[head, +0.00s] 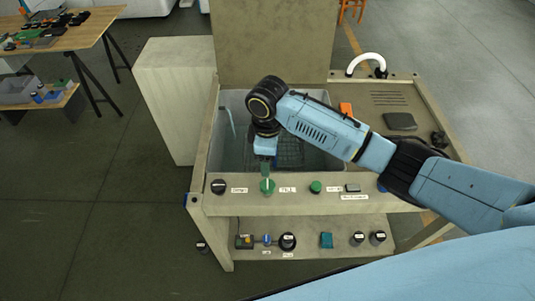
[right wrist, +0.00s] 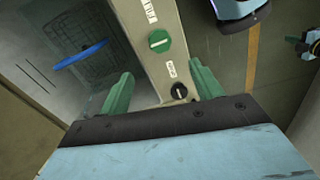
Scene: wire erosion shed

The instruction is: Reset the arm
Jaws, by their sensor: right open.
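My right arm reaches in from the right in the head view, across the machine's open tank (head: 232,125). Its gripper (head: 266,172) points down at the tank's front ledge, by a round green knob (head: 267,187). In the right wrist view the gripper (right wrist: 162,76) has its two green fingers apart, with nothing held between them. The ledge with a green knob (right wrist: 160,41) and a black knob (right wrist: 179,91) shows beyond and between the fingers. I cannot tell whether the fingers touch the ledge. My left gripper is not in view.
The ledge carries another green knob (head: 315,187) and a black knob (head: 219,186). A lower shelf (head: 310,226) holds several small parts. A white cabinet (head: 177,100) stands left of the machine, and a cluttered wooden table (head: 70,33) farther left. Floor at left is clear.

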